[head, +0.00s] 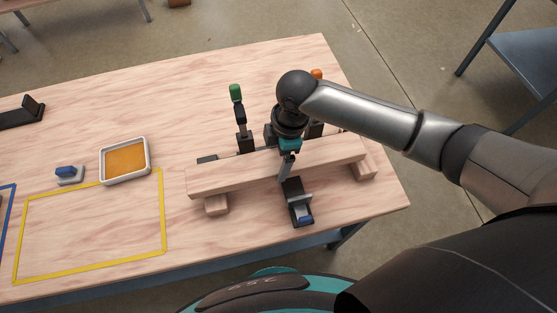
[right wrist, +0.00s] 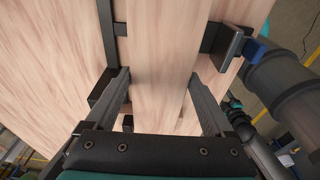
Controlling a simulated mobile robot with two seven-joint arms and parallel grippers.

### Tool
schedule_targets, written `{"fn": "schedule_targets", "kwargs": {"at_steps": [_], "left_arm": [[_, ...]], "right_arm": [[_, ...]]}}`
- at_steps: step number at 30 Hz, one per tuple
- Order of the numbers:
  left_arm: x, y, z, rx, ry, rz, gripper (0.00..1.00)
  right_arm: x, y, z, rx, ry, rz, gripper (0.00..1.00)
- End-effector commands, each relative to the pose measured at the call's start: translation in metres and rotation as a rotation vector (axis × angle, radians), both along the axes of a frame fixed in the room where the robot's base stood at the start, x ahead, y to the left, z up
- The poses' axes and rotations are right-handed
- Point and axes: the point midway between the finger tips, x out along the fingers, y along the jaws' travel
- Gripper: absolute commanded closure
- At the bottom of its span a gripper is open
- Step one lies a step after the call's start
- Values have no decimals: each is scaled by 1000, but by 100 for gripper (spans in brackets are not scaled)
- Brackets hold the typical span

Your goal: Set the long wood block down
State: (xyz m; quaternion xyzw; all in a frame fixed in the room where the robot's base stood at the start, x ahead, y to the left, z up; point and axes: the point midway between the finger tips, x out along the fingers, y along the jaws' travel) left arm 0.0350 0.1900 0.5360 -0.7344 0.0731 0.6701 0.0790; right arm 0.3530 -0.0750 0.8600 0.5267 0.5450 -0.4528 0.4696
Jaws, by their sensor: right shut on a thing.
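The long wood block (head: 235,173) is a pale beam lying lengthwise over two short wood supports, one under its left end (head: 216,205) and one by its right end (head: 365,170). I cannot tell whether it touches them. My right gripper (head: 286,165) comes down from above and is shut on the block near its middle. In the right wrist view the block (right wrist: 160,75) runs between the two fingers (right wrist: 160,98). The arm hides part of the area behind the block. My left gripper is not in view.
A black fixture with a blue part (head: 299,205) sits in front of the block. Behind it stand a green-topped tool (head: 238,115) and an orange-topped one (head: 317,74). A white tray (head: 149,165), a blue-topped item (head: 68,173) and a yellow outline (head: 163,225) lie left.

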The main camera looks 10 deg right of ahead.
Motion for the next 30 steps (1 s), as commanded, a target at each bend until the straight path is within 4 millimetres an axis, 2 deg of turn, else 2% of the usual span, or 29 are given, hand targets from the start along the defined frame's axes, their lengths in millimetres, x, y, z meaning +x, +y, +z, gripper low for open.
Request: {"fn": "schedule_targets", "kwargs": {"at_steps": [3,15,16,19,26,30], "left_arm": [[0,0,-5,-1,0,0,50],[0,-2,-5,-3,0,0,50],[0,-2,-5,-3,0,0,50],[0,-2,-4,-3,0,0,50],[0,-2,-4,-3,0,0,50],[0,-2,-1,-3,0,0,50]], "right_arm": [[1,1,-14,2,-3,1,100],[1,0,-18,1,-3,1,100],[0,0,-19,-2,0,0,10],[0,0,-18,-1,0,1,0],[0,0,-18,-1,0,0,0],[0,-1,-5,1,-1,0,0]]}}
